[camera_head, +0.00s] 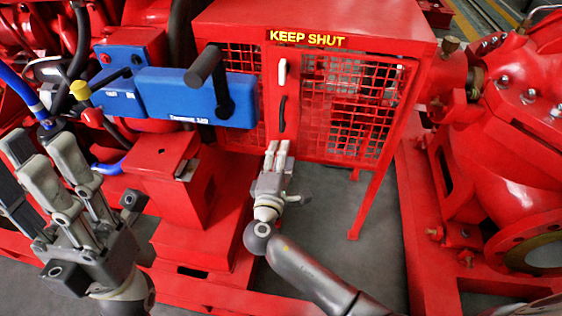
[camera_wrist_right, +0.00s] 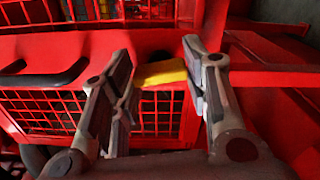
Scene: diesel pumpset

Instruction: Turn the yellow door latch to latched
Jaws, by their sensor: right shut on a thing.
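The yellow door latch (camera_wrist_right: 161,73) shows in the wrist view as a short bar between the fingers of my right gripper (camera_wrist_right: 160,80), lying nearly level across that picture. The fingers are shut on it. In the head view my right gripper (camera_head: 277,152) is at the lower part of the red centre strip of the mesh guard (camera_head: 335,55) and hides the latch. My left gripper (camera_head: 48,165) is at the left of the head view, with its fingers apart and empty.
A blue box (camera_head: 180,97) with a dark crank handle (camera_head: 208,72) stands to the left. A yellow-topped knob (camera_head: 80,90) is near my left gripper. Red pump casing (camera_head: 510,150) fills the right.

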